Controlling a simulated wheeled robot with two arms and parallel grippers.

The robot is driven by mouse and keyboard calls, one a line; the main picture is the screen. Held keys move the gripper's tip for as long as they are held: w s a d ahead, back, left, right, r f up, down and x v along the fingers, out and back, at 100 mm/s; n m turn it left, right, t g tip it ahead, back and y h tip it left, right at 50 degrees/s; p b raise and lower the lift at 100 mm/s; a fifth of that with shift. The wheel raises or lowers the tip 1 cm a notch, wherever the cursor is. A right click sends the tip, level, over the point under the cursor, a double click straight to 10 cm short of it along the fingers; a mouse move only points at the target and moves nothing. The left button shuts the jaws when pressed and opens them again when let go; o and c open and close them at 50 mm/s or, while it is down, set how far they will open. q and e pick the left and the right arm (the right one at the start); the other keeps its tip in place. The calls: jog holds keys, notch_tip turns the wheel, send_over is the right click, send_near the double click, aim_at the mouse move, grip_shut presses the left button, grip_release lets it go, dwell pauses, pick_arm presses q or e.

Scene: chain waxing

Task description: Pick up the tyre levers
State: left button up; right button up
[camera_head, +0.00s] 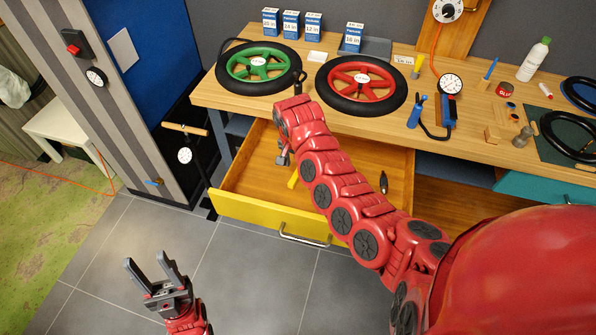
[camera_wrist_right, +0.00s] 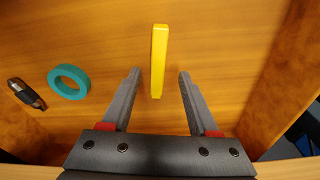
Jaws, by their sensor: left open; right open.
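A yellow bar, which looks like a tyre lever (camera_wrist_right: 159,62), lies on the wooden floor of the open drawer. Its near end is between my right gripper's fingertips (camera_wrist_right: 160,76) in the right wrist view, with a gap on each side. My right gripper is open and points down into the drawer; in the head view my own arm hides most of it. A bit of the yellow bar shows below it in the head view (camera_head: 293,180). I cannot make out a second lever for sure. My left gripper (camera_head: 151,268) is open and empty above the grey floor tiles, left of the drawer.
The yellow-fronted drawer (camera_head: 262,220) is pulled out under the workbench (camera_head: 230,97). A teal ring (camera_wrist_right: 54,72) and a dark tool (camera_wrist_right: 25,93) lie in it to the left in the wrist view. Green (camera_head: 240,63) and red (camera_head: 341,76) wheels lie on the bench above.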

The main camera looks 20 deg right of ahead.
jog(key=shift+w+d+f+p, duration=0.1)
jog(key=shift+d+f+p, duration=0.1)
jog(key=shift+f, duration=0.7)
jog(key=shift+d+f+p, duration=0.1)
jog(key=shift+d+f, duration=0.05)
jog(key=shift+f, duration=0.7)
grip_shut()
